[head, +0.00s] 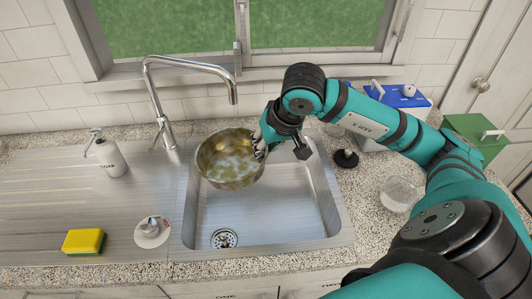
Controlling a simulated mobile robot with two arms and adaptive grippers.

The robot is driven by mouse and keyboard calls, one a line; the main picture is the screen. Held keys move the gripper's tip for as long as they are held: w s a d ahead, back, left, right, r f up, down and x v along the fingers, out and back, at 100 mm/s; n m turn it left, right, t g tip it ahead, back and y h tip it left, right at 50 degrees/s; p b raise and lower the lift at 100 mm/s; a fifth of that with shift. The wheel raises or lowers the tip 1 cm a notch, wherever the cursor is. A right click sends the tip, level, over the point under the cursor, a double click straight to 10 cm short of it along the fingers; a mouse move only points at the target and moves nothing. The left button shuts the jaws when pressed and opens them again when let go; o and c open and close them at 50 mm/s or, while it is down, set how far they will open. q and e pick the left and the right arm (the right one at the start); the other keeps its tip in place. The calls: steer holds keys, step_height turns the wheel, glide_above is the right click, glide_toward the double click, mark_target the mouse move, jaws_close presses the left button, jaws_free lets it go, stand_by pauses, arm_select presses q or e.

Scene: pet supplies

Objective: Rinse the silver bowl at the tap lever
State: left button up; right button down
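The silver bowl (226,163) shows stained, with murky brown-green and whitish patches inside. It is tilted so its inside faces me, over the back left of the sink basin (290,214). My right gripper (262,147) is at the bowl's right rim and looks shut on it; the fingertips are partly hidden. The tap (188,63) arches from the left of the basin, its spout end above the bowl. No water shows running. A small metal knob on a white round base (152,232) stands at the front left; I cannot tell whether it is the lever. My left gripper is out of view.
A soap bottle (112,160) and a yellow-green sponge (85,241) are on the left drainboard (60,208). At right are a black stopper-like piece (345,158), a clear dish (398,193), a blue-topped box (405,97) and a green box (470,130). The front basin is empty.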

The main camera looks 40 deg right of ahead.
steer(key=w+d+f, duration=0.1)
steer(key=w+d, duration=0.3)
steer(key=w, duration=0.3)
steer(key=shift+w+f+b, duration=0.15)
steer(key=shift+f+b, duration=0.2)
steer(key=shift+d, duration=0.15)
stand_by(0.5)
steer(key=shift+s+d+b, duration=0.35)
steer(key=shift+d+b, duration=0.1)
steer(key=shift+b, duration=0.05)
steer(key=shift+w+a, duration=0.15)
steer(key=shift+a, duration=0.1)
steer(key=shift+w+a, duration=0.2)
steer(key=shift+a, duration=0.1)
